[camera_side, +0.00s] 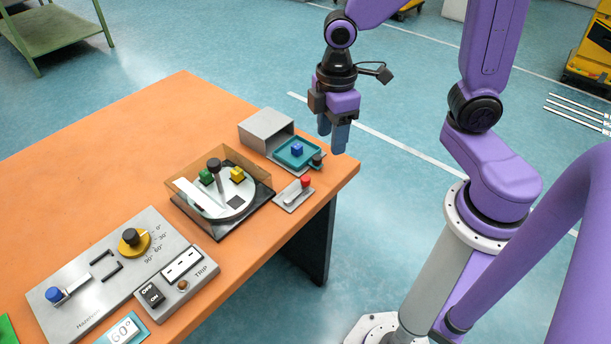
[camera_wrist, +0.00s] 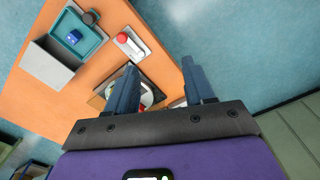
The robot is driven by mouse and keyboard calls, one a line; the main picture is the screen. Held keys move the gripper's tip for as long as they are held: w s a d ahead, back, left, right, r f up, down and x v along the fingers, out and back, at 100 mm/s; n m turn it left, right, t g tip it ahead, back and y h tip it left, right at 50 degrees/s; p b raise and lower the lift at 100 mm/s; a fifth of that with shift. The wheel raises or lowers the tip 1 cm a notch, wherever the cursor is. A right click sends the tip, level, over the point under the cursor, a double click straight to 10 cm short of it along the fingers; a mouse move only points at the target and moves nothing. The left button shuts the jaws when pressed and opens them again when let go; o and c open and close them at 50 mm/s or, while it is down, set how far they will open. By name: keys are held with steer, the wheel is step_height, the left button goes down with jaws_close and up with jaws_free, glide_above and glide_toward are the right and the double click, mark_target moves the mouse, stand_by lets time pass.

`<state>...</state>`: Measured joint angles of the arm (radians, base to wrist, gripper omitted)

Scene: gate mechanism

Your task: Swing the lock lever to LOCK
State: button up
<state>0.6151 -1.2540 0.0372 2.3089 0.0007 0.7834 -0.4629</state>
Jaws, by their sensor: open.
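A small lever with a red knob (camera_side: 306,181) sits on a light grey plate (camera_side: 294,197) near the table's right edge. No LOCK marking is readable on it. The red knob also shows at the upper middle of the wrist view (camera_wrist: 122,38), ahead of the left finger. My gripper (camera_side: 332,138) is open and empty. It hangs above and behind the lever in the side view, clear of the table and touching nothing. Both fingers (camera_wrist: 159,67) are apart in the wrist view.
A round turntable (camera_side: 232,203) with green and yellow blocks stands in a clear-walled frame left of the lever. Behind the lever are a grey box (camera_side: 266,128) and a teal tray (camera_side: 291,160) with a blue cube (camera_side: 297,149). A dial panel (camera_side: 115,262) is at front left.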

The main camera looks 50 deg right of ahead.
glide_toward(306, 178)
step_height(306, 178, down, 9)
steer(key=shift+w+a+f, duration=0.1)
steer(key=shift+w+f, duration=0.1)
stand_by(0.9)
jaws_close()
